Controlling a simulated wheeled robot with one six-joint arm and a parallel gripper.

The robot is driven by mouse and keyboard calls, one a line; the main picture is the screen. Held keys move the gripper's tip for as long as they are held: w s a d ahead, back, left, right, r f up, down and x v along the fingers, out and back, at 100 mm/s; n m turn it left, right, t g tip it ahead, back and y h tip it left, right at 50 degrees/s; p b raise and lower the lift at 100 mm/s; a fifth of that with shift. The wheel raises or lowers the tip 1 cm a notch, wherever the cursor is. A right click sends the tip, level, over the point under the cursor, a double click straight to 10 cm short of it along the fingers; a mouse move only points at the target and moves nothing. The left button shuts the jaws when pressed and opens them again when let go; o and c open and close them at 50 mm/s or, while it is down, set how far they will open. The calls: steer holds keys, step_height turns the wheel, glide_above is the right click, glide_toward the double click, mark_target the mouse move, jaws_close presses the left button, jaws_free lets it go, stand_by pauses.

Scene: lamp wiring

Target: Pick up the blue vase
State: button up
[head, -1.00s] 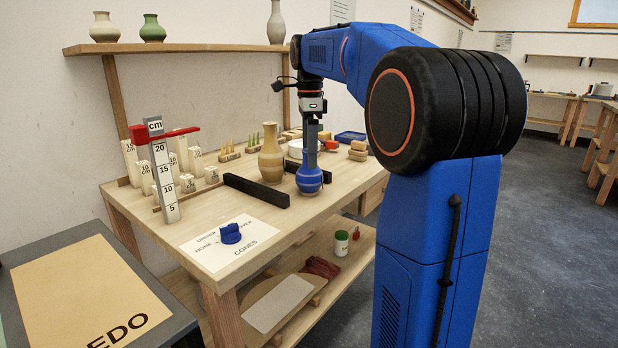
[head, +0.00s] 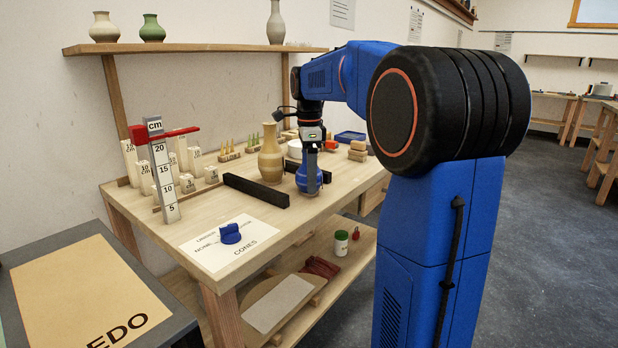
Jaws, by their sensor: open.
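The blue vase (head: 301,179) stands upright on the wooden workbench (head: 245,258), right of a tan vase (head: 271,155). My gripper (head: 312,184) points down at the vase from above. One dark finger shows in front of the vase's body and hides part of it and its neck. The other finger is hidden, so I cannot tell whether the vase lies between both fingers. The jaws are open.
A black bar (head: 256,190) lies left of the blue vase. A height gauge (head: 163,170) with a red arm and several labelled blocks stand further left. A small blue object (head: 230,233) sits on a paper sheet at the front. Wooden blocks (head: 357,151) lie at the right.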

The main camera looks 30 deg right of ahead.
steer(key=c, duration=1.4)
steer(key=shift+r, duration=0.1)
